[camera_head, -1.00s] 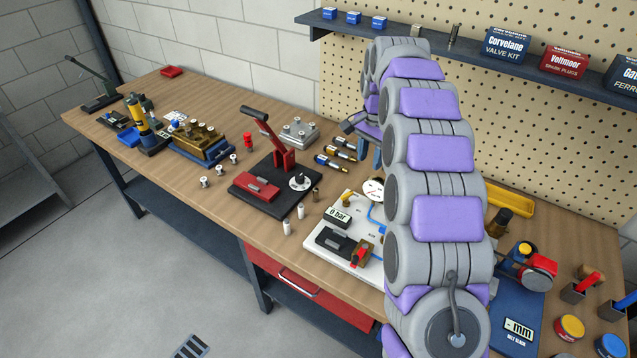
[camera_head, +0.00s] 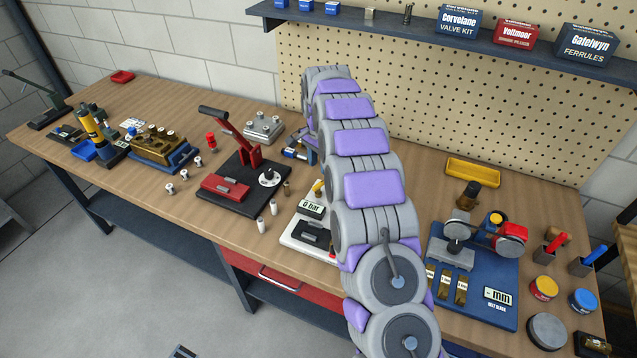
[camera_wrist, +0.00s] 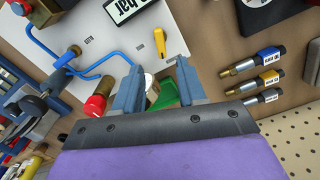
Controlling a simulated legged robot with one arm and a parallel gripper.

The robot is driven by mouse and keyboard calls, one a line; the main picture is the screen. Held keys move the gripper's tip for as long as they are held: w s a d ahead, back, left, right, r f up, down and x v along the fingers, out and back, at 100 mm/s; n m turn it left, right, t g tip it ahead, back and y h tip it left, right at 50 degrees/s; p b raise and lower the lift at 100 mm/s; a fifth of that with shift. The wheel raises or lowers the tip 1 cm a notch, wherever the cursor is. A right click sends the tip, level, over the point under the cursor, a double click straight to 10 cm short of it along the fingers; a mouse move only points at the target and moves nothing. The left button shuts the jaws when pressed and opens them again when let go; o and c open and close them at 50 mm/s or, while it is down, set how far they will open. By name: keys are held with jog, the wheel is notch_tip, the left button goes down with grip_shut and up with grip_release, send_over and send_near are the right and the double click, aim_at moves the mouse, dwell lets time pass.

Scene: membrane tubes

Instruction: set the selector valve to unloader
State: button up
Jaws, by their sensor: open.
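The white test board (camera_head: 290,240) with a "0 bar" display (camera_head: 312,211) is partly hidden behind my arm in the head view. A small yellow lever (camera_head: 318,187), which looks like the selector valve's handle, shows beside my arm. In the wrist view the yellow lever (camera_wrist: 160,42) stands on the white board, just beyond the gap between my fingertips and apart from them. My gripper (camera_wrist: 158,65) is open. A pale round part and a green part (camera_wrist: 170,92) show between its fingers. The valve's labels are unreadable.
In the wrist view, a blue pipe (camera_wrist: 85,62) and red cap (camera_wrist: 96,105) lie left of the fingers. Several brass-ended fittings (camera_wrist: 240,68) lie to the right.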

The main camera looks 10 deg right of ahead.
aim_at(318, 184)
notch_tip(318, 184, down, 8)
jog(key=shift+a+r+b, duration=0.1)
jog(key=shift+a+b, duration=0.05)
jog(key=shift+b, duration=0.55)
jog(key=shift+c, duration=0.4)
grip_shut()
